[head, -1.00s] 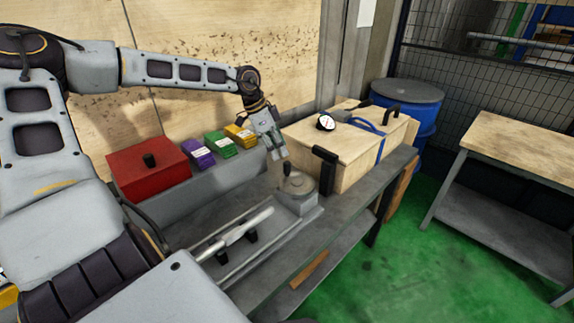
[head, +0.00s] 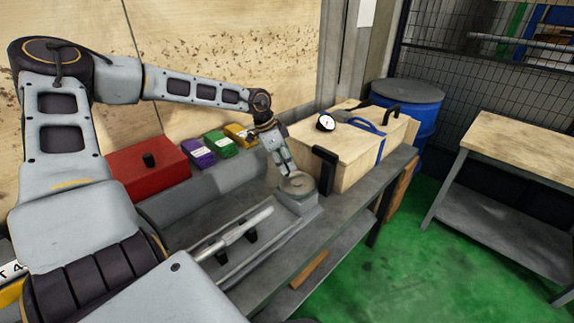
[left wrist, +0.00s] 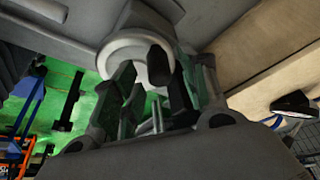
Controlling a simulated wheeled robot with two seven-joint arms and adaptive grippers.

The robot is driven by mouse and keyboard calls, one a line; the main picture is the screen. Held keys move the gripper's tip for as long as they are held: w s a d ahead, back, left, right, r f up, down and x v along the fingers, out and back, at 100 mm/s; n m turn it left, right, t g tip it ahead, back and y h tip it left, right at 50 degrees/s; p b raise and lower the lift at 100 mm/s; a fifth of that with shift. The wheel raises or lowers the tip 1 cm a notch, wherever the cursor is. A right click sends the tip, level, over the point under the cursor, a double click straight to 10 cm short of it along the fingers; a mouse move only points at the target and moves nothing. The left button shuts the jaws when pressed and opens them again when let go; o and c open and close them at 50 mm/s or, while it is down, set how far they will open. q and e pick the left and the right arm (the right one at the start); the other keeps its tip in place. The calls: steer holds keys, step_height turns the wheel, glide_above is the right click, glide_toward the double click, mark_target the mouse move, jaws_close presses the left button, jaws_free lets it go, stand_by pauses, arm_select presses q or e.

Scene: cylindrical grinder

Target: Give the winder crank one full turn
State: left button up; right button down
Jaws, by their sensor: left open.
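The winder crank is a light round disc (head: 298,184) on a grey block at the right end of the machine on the bench. In the left wrist view the disc (left wrist: 121,49) carries a dark upright knob (left wrist: 158,66). My left gripper (head: 287,170) points down at the disc's far left side. In the left wrist view its open fingers (left wrist: 160,98) lie on either side of the knob; whether they touch it I cannot tell. In the head view the gripper hides the knob. My right gripper is in no view.
A wooden case (head: 345,150) with a black handle stands close right of the crank. A red box (head: 148,172) and purple, green and yellow boxes sit on the ledge behind. A light shaft (head: 235,232) lies along the machine. Green floor to the right is open.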

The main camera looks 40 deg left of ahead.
arm_select(q)
steer(key=shift+x, duration=0.75)
steer(key=shift+c, duration=0.3)
jaws_close()
